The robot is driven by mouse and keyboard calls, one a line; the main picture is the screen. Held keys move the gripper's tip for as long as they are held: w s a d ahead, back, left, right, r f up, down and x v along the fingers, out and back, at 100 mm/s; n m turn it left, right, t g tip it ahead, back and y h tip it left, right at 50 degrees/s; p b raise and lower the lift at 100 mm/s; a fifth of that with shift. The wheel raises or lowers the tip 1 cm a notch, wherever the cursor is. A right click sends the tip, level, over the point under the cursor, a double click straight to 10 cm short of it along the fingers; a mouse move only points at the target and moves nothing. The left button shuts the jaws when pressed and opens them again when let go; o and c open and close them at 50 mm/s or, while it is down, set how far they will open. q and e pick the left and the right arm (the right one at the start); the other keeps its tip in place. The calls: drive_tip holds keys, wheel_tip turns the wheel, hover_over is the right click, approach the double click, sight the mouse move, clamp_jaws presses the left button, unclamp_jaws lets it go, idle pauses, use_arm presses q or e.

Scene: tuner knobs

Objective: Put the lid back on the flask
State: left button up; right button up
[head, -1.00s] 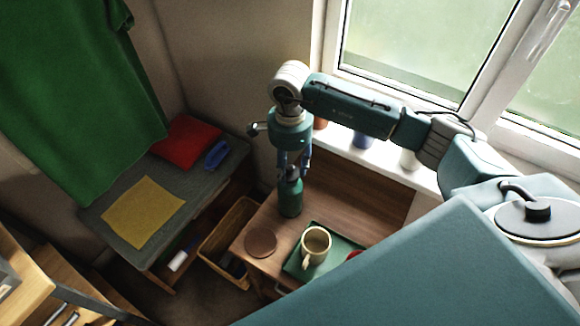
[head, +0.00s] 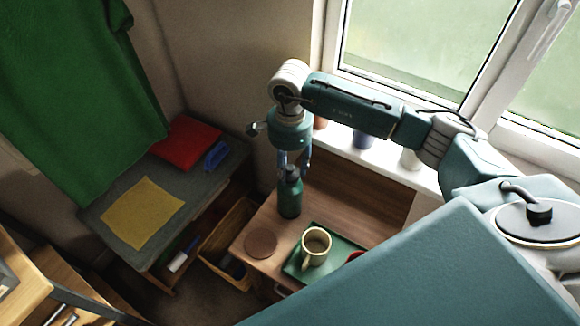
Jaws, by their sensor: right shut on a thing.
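The green flask (head: 289,200) stands upright on the wooden table (head: 340,209), near its left side. My right gripper (head: 293,164) points down right above the flask and is shut on the small dark lid (head: 292,173). The lid is at the flask's mouth. I cannot tell from this angle whether it is seated or just above the neck. The fingers partly hide the lid. My left gripper is out of view.
A round brown coaster (head: 261,243) lies left of a green tray (head: 293,265) with a cream mug (head: 315,247) on it. Several pots stand on the windowsill behind. A grey side table (head: 210,185) holds a red cushion (head: 187,143) and a yellow cloth (head: 143,212).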

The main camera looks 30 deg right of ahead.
drive_tip(key=shift+f+b, duration=0.2)
drive_tip(key=shift+b, duration=0.45)
idle(0.7)
idle(0.3)
drive_tip(key=o, duration=1)
drive_tip(key=shift+o, duration=0.5)
drive_tip(key=o, duration=0.4)
drive_tip(key=shift+r, duration=0.1)
drive_tip(key=shift+r+p, duration=1.7)
drive_tip(key=shift+r, duration=1.75)
